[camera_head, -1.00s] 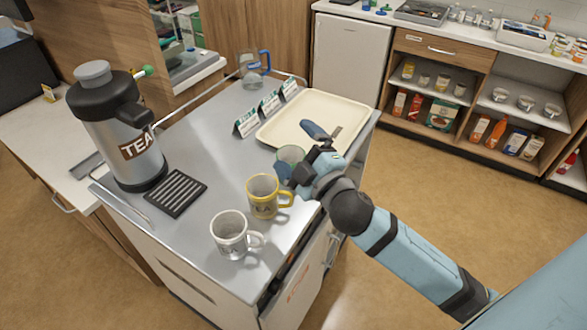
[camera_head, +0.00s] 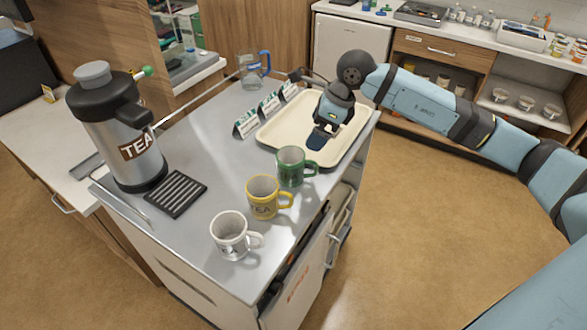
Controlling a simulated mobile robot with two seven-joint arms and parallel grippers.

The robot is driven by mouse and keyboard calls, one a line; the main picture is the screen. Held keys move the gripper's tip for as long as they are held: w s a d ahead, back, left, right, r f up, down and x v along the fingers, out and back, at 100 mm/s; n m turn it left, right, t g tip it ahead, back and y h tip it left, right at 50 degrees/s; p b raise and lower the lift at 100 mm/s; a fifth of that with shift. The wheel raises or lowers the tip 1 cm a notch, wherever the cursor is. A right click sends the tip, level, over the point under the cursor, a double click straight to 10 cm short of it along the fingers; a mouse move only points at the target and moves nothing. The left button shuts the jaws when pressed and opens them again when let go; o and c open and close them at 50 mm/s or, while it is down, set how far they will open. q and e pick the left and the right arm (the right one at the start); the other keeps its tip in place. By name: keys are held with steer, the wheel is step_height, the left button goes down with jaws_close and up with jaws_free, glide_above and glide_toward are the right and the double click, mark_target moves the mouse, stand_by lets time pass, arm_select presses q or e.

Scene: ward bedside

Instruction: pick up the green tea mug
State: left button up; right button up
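The green tea mug (camera_head: 290,169) stands upright on the metal cart top (camera_head: 222,150), just in front of the cream tray, its handle pointing right. A yellow TEA mug (camera_head: 262,199) and a white TEA mug (camera_head: 229,236) stand in a row nearer the front. My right gripper (camera_head: 322,140) points down over the tray, behind and to the right of the green mug and apart from it. Its fingers are seen from above, and I cannot tell whether they are open or shut. My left gripper is not in view.
The tray (camera_head: 275,136) has a raised rim. A TEA urn (camera_head: 118,125) and a drip grate (camera_head: 175,193) stand at the left. Small label cards (camera_head: 268,105) and a clear jug with a blue handle (camera_head: 254,70) are behind.

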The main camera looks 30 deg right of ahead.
mark_target(304, 158)
steer(key=p+x, duration=0.1)
steer(key=x, duration=0.7)
steer(key=shift+w+d+f, duration=0.1)
steer(key=shift+w+f, duration=0.05)
steer(key=shift+f, duration=0.05)
steer(key=x, duration=0.3)
steer(key=p+x, duration=0.1)
steer(key=x, duration=0.1)
steer(key=shift+w+f, duration=0.1)
steer(key=shift+w, duration=0.2)
steer(key=c, duration=1)
